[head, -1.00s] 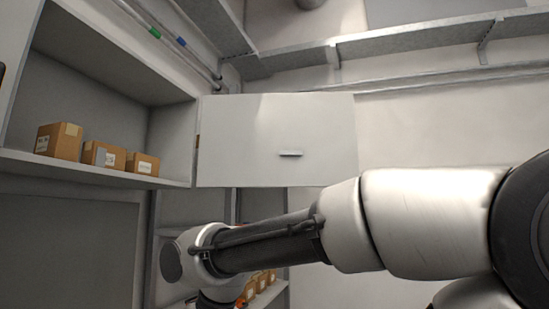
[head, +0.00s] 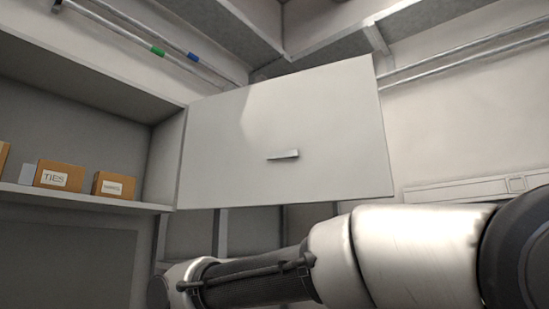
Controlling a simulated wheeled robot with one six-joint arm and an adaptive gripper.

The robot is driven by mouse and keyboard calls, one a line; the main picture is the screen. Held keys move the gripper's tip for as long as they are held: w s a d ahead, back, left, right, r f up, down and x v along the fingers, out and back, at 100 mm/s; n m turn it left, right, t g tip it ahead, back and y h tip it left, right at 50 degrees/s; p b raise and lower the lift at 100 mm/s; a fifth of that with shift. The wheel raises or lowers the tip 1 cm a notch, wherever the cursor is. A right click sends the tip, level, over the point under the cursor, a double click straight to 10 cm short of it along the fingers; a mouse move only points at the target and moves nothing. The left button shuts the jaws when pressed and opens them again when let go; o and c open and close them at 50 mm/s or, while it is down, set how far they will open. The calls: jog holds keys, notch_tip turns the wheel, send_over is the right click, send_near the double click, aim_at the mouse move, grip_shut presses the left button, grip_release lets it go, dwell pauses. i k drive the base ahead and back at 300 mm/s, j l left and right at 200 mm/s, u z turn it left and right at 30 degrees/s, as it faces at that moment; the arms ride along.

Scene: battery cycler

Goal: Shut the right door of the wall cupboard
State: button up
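The right door (head: 300,115) of the wall cupboard stands wide open in the head view. It is a flat pale panel with a small bar handle (head: 283,155) near its lower middle. Its left edge meets the right side of the open cupboard (head: 165,160). My arm crosses the lower right of the view, below the door, with no clear contact between them. My gripper is outside the picture, so its state is hidden.
Cardboard boxes, one labelled TIES (head: 60,176) and another beside it (head: 113,186), stand on the cupboard's bottom shelf (head: 95,199). Pipes with green and blue bands (head: 150,45) run above. A wall trunking (head: 470,188) lies right of the door.

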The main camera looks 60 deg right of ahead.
aim_at(331, 114)
jog(key=l+u, duration=0.15)
jog(key=l, duration=0.3)
jog(key=k+l+u, duration=0.2)
jog(key=l, duration=0.25)
jog(key=l+u, duration=0.15)
jog(key=l, duration=0.35)
jog(key=k+l+u, duration=0.2)
jog(key=l, duration=0.2)
jog(key=l+u, duration=0.15)
jog(key=l, duration=0.3)
jog(key=k+l+u, duration=0.2)
jog(key=l, duration=0.2)
jog(key=k+l+u, duration=0.15)
jog(key=l, duration=0.2)
jog(key=k+l, duration=0.2)
jog(key=l, duration=0.2)
jog(key=k+l+u, duration=0.15)
jog(key=l, duration=0.25)
jog(key=k+l, duration=0.05)
